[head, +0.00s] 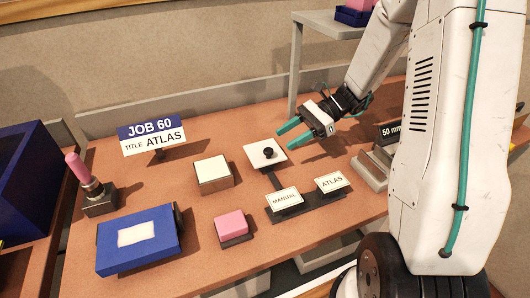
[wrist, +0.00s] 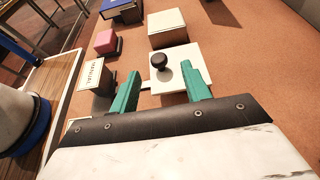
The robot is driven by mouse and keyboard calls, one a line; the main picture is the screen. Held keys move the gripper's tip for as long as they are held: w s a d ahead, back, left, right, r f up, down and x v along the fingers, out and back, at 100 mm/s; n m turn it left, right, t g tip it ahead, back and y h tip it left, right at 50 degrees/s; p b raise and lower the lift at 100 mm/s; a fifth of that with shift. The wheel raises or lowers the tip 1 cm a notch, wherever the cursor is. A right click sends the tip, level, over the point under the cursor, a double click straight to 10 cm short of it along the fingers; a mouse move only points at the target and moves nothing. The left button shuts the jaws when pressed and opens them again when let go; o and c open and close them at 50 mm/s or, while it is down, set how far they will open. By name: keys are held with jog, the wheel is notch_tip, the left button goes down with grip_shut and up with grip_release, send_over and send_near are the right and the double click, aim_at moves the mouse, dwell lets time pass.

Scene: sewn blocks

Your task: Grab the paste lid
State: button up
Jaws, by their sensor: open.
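The paste lid looks to be the flat white square plate (head: 258,162) with a round black knob (head: 268,152) in the middle of the bench. What lies under the plate is hidden. In the wrist view the plate (wrist: 176,78) and knob (wrist: 159,61) lie just past my fingertips. My gripper (head: 285,136) has two teal fingers, spread apart and empty, up and to the right of the knob in the head view. In the wrist view my gripper (wrist: 160,72) has the knob roughly between the lines of its fingers. I see no contact.
A dark stand with MANUAL (head: 285,198) and ATLAS (head: 332,182) cards is close in front. A white-topped block (head: 213,173), a pink block (head: 231,225), a blue book-like block (head: 140,238) and the JOB 60 sign (head: 150,133) stand leftward. A grey shelf post (head: 295,85) rises behind.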

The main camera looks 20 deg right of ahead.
aim_at(268, 150)
jog(key=x, duration=0.7)
jog(key=shift+s+a+f, duration=0.15)
jog(key=shift+a+f, duration=0.05)
jog(key=shift+f, duration=0.1)
jog(key=c, duration=1)
